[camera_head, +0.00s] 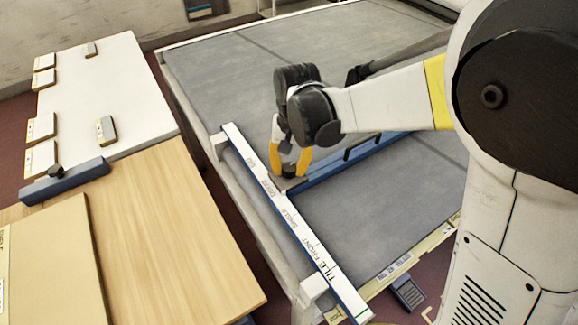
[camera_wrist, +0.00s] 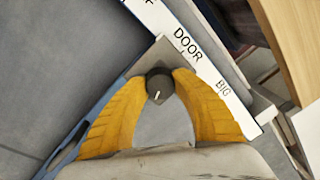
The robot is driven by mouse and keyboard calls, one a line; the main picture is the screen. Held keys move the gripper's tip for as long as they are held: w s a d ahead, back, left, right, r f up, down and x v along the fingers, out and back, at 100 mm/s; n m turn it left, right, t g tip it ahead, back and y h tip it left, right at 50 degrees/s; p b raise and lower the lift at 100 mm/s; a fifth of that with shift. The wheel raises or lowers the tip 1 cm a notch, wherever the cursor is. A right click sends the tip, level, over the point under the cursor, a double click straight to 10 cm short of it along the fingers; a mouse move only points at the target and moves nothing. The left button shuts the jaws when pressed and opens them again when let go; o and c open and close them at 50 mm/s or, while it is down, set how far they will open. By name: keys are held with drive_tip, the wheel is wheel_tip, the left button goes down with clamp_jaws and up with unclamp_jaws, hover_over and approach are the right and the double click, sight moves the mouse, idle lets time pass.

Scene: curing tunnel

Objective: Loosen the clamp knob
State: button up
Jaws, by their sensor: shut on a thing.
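The clamp knob (camera_wrist: 158,88) is dark and round with a small white pointer line, seen in the wrist view. It sits on a grey plate at the end of a blue bar (camera_head: 350,160), beside the white labelled rail (camera_head: 283,212). My gripper (camera_wrist: 160,84) has its yellow fingertips closed on either side of the knob. In the head view my gripper (camera_head: 289,168) points down over the rail end of the blue bar, and the dark knob (camera_head: 288,170) shows partly between the fingers. The white line points down toward the palm in the wrist view.
The rail carries printed words, among them DOOR and BIG, in the wrist view. A grey bed (camera_head: 230,75) spreads around the bar. At left stand a wooden table (camera_head: 190,235) and a white board (camera_head: 100,75) with small blocks. A second dark knob (camera_head: 55,171) sits on a blue bar there.

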sight(291, 165)
drive_tip(key=n, duration=0.6)
drive_tip(key=shift+n, duration=0.3)
drive_tip(key=n, duration=0.5)
drive_tip(key=shift+n+g+p, duration=0.3)
drive_tip(key=shift+n, duration=0.1)
drive_tip(key=o, duration=1.2)
drive_tip(key=shift+o, duration=0.2)
wheel_tip(291, 165, up, 12)
drive_tip(key=shift+w, duration=0.35)
drive_tip(key=shift+d, duration=0.15)
